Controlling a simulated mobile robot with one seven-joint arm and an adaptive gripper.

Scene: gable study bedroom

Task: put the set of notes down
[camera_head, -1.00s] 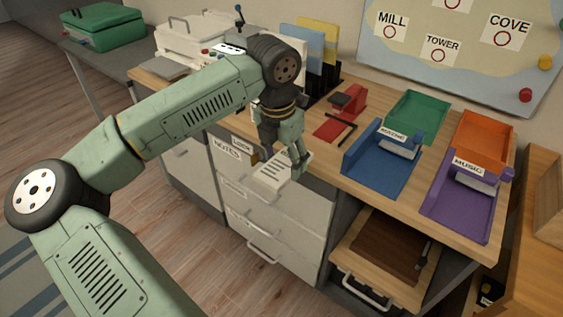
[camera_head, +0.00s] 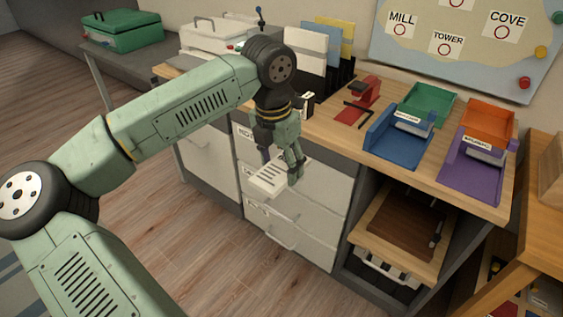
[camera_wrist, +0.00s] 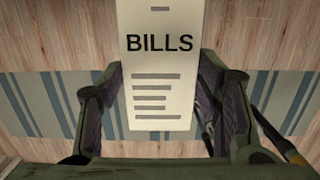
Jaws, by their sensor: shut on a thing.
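The set of notes (camera_head: 268,182) is a cream-white sheet or thin pad with dark lines. In the wrist view the set of notes (camera_wrist: 159,85) reads "BILLS" above several printed lines. My gripper (camera_head: 282,172) is shut on it, and in the wrist view my gripper's fingers (camera_wrist: 160,110) stand on both sides of it. It is held in the air in front of the white drawers, lower than the desk top. The floor and a striped rug show behind it in the wrist view. My gripper hides part of the drawer fronts.
The wooden desk top (camera_head: 335,128) holds a blue tray (camera_head: 398,150), a purple tray (camera_head: 470,180), green and orange trays, and a red hole punch or stapler (camera_head: 366,92). White drawers (camera_head: 315,205) and an open wooden pull-out (camera_head: 398,225) are below. The wooden floor (camera_head: 230,275) in front is clear.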

